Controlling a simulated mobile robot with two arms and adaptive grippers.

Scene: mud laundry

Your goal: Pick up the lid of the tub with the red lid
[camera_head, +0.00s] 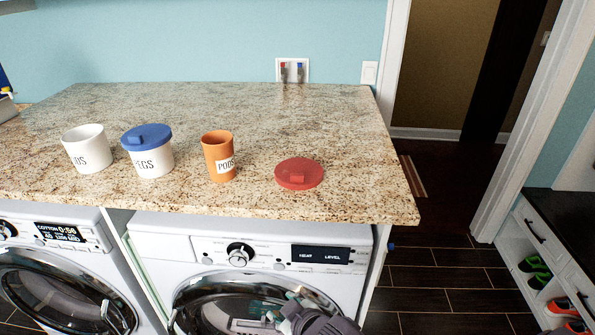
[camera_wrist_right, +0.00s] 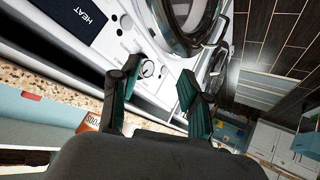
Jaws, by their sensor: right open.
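My right gripper (camera_head: 285,311) is low in front of the right washing machine, below the counter edge and the lid. In the right wrist view its fingers (camera_wrist_right: 160,85) are apart with nothing between them. The left gripper is not in view.
A white tub with a blue lid (camera_head: 147,160) stands between the open tubs. The counter's front edge overhangs two front-loading machines, with the right machine (camera_head: 210,250) behind my gripper. The counter behind and right of the red lid is clear. A shoe cabinet (camera_head: 545,255) stands far right.

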